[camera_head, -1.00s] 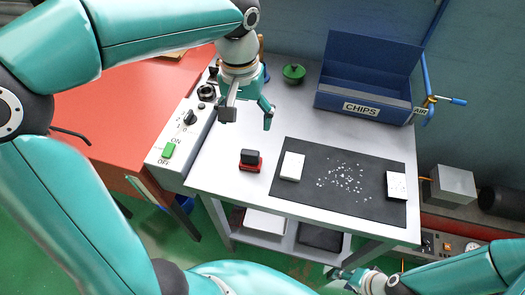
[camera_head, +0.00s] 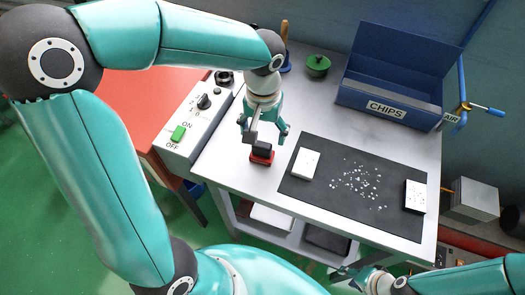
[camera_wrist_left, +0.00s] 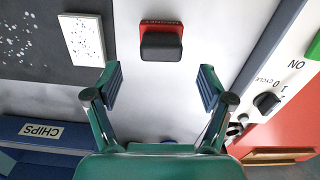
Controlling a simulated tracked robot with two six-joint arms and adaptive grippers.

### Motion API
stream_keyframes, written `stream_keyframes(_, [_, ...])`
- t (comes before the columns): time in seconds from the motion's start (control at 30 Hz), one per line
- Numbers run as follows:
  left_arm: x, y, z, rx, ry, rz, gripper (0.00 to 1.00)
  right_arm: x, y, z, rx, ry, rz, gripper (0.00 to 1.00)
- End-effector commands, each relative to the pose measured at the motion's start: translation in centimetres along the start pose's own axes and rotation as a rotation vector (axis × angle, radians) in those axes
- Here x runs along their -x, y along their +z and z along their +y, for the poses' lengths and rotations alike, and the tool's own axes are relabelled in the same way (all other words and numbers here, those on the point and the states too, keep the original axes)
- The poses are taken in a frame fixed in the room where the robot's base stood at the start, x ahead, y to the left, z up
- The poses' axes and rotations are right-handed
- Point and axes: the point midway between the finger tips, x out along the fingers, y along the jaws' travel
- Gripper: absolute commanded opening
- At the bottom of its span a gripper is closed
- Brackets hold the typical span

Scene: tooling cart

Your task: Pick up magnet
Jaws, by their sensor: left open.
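The magnet, a small block with a black handle on a red base (camera_head: 262,158), stands on the grey-white cart top, left of the dark mat. My left gripper (camera_head: 264,130) hangs over it, pointing down, and partly covers it in the head view. In the left wrist view, the magnet (camera_wrist_left: 161,42) lies ahead of the open, empty fingers (camera_wrist_left: 159,82), roughly centred between them and apart from both. My right gripper (camera_head: 346,272) is low at the bottom edge of the head view, away from the magnet; its jaws are too small to read.
The blue CHIPS box (camera_head: 388,98) and a green knobbed object (camera_head: 318,65) stand behind. A control panel (camera_head: 190,140) borders the cart at left.

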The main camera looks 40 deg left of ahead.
Motion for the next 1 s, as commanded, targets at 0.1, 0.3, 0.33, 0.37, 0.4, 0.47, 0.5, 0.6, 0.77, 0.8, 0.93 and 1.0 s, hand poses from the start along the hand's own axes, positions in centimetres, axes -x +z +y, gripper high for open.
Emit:
stream_keyframes(0.1, [-0.8,0.2,0.0,-0.001,-0.001,-0.002,0.81,0.2,0.0,-0.1,0.0,0.0,0.0,0.4])
stream_keyframes(0.3, [-3.6,0.7,-0.1,-0.002,-0.003,-0.005,0.81,0.6,0.0,-0.2,0.0,0.0,0.0,0.4])
stream_keyframes(0.33, [-4.0,0.6,-0.1,-0.002,-0.002,-0.004,0.81,0.6,0.0,-0.2,0.0,0.0,0.0,0.4])
stream_keyframes(0.37, [-4.3,0.6,-0.1,-0.001,-0.002,-0.004,0.81,0.6,0.0,-0.2,0.0,0.0,0.0,0.4])
stream_keyframes(0.4, [-4.7,0.6,-0.1,0.0,-0.002,-0.003,0.81,0.6,0.0,-0.2,0.0,0.0,0.0,0.4])
stream_keyframes(0.47, [-5.1,0.6,-0.1,-0.001,-0.001,-0.002,0.81,0.6,0.0,-0.2,0.0,0.0,0.0,0.4])
stream_keyframes(0.5, [-5.2,0.6,-0.1,-0.002,-0.001,-0.001,0.81,0.6,0.0,-0.2,0.0,0.0,0.0,0.4])
stream_keyframes(0.6, [-5.2,0.5,-0.1,-0.002,-0.001,0.0,0.81,0.6,0.0,-0.2,0.0,0.0,0.0,0.4])
stream_keyframes(0.77, [-5.2,0.5,-0.1,-0.002,-0.001,0.0,0.71,0.6,0.0,-0.2,0.0,0.0,0.0,0.4])
stream_keyframes(0.8, [-5.2,0.5,-0.1,-0.002,0.0,0.0,0.65,0.6,0.0,-0.2,0.0,0.0,0.0,0.4])
stream_keyframes(0.93, [-5.2,0.5,-0.1,-0.002,0.0,0.0,0.43,0.6,0.0,-0.2,0.0,0.0,0.0,0.4])
stream_keyframes(1.0, [-5.2,0.5,0.0,-0.002,0.0,0.0,0.31,0.6,0.0,-0.2,0.0,0.0,0.0,0.4])
